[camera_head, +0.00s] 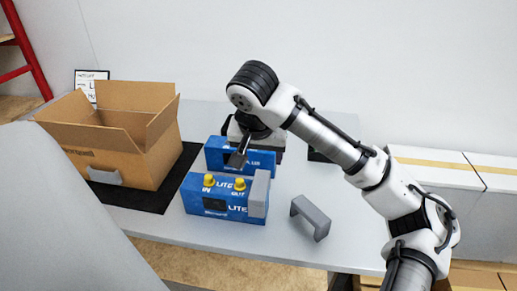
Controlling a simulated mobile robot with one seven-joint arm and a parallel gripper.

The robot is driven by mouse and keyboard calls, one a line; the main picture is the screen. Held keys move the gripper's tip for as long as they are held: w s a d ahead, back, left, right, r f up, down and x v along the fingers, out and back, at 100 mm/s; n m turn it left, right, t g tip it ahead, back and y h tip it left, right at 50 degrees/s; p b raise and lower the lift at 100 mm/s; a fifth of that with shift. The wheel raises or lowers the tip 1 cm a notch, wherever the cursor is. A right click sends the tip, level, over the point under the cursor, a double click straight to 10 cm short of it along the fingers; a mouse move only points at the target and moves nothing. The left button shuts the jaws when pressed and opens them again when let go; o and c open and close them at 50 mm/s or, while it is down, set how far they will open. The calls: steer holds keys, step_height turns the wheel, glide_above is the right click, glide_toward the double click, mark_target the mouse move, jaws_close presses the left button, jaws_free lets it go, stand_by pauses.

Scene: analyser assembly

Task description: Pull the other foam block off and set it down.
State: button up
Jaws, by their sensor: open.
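A blue analyser (232,207) with two yellow caps on top stands near the front of the table. A grey foam block (259,194) sits on its right end. A second grey foam block (311,217), bracket-shaped, lies apart on the table to the right. My gripper (237,160) is open and points down above and behind the front analyser, to the left of the fitted foam block. It shows nothing held between its fingers. It partly covers a second blue unit (262,163) behind.
An open cardboard carton (107,156) stands on a black mat (160,193) at the left. A grey piece (104,177) shows at its front. The grey table (293,255) has free room around the loose foam block. White cartons (447,200) stand at the right.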

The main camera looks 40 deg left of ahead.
mark_target(263, 171)
steer(key=p+x, duration=0.1)
steer(key=x, duration=1)
steer(key=shift+a+f, duration=0.2)
steer(key=shift+f, duration=0.1)
steer(key=c, duration=1.1)
steer(key=shift+r+p, duration=0.5)
steer(key=shift+r, duration=0.05)
steer(key=shift+r+p, duration=2.9)
steer(key=shift+r, duration=0.45)
